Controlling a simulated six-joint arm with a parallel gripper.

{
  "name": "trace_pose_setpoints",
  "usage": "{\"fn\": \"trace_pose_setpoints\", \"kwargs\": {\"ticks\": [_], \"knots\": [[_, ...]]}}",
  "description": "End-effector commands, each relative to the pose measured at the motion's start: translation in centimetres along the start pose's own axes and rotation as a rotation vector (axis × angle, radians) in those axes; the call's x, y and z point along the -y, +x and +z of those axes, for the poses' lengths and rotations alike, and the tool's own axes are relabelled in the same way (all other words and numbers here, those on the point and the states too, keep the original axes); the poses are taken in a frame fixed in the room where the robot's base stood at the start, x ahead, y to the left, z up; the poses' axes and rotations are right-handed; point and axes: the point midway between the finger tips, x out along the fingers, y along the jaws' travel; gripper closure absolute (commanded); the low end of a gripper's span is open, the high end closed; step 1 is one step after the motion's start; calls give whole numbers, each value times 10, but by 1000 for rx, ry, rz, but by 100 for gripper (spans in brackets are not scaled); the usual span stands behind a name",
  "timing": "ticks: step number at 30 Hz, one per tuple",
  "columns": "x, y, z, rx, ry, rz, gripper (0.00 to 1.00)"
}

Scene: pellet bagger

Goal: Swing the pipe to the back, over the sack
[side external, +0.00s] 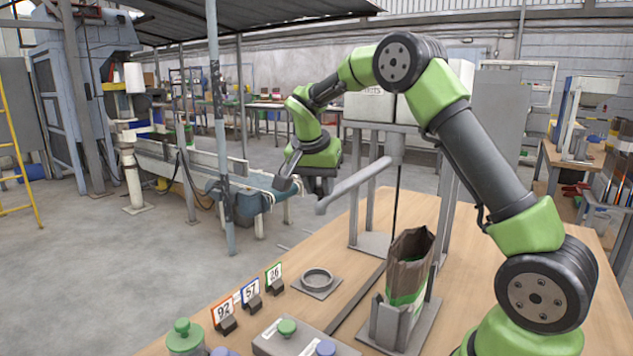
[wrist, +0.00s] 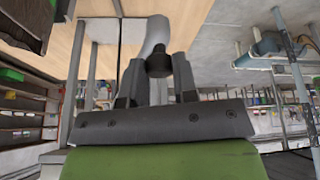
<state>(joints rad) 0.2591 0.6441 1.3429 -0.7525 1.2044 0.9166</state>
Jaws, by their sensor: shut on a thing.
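The grey pipe (side external: 357,184) hangs from the hopper stand and slants towards the front left, its open end away from the sack. My gripper (side external: 320,188) is at the pipe near its outer end. In the wrist view the pipe (wrist: 157,35) runs up from between the fingers, and my gripper (wrist: 158,82) is shut on its dark knob (wrist: 158,64). The fingers partly hide the grip. The brown sack (side external: 410,262), with a green band, stands open and upright in a grey holder (side external: 424,325), to the right of the pipe's end and lower.
The white hopper (side external: 370,106) is partly behind my arm. On the wooden table are number signs (side external: 250,290), a round grey ring on a plate (side external: 317,281), a button box (side external: 300,342) and a green-knobbed jar (side external: 184,338). A stand post is close to the pipe.

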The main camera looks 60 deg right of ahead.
Motion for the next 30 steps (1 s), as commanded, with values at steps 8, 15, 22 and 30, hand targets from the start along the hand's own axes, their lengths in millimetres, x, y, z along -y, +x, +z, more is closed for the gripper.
{"fn": "trace_pose_setpoints", "kwargs": {"ticks": [8, 15, 22, 30], "knots": [[-31, -9, 21, -8, -183, -75, 100], [-69, -14, 37, -17, -388, -162, 100], [-101, -16, 44, -25, -555, -233, 100], [-126, -15, 46, -30, -681, -286, 100]]}}
